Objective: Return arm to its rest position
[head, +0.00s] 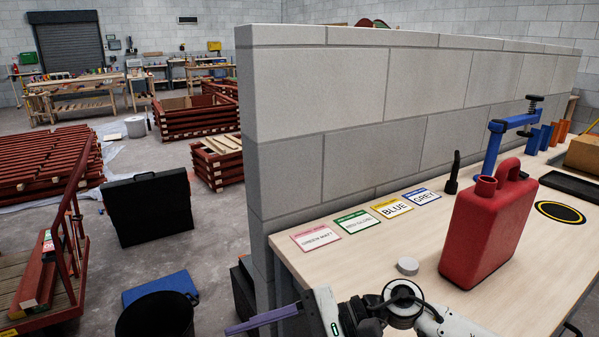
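One arm of mine comes in at the bottom edge from the right; I take it to be my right arm. Its gripper (312,316) is at the front left corner of the workbench (350,262), partly cut off by the frame. A thin purple bar (262,319) sticks out to the left from beside it. I cannot tell whether the fingers are closed on this bar. My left arm and gripper are not in view.
A red jerrycan (485,232), a grey disc (407,266), colour label cards (391,207) and a blue clamp (494,146) are on the bench. A block wall (350,120) stands behind it. A black case (148,208) and a black bucket (155,318) stand left.

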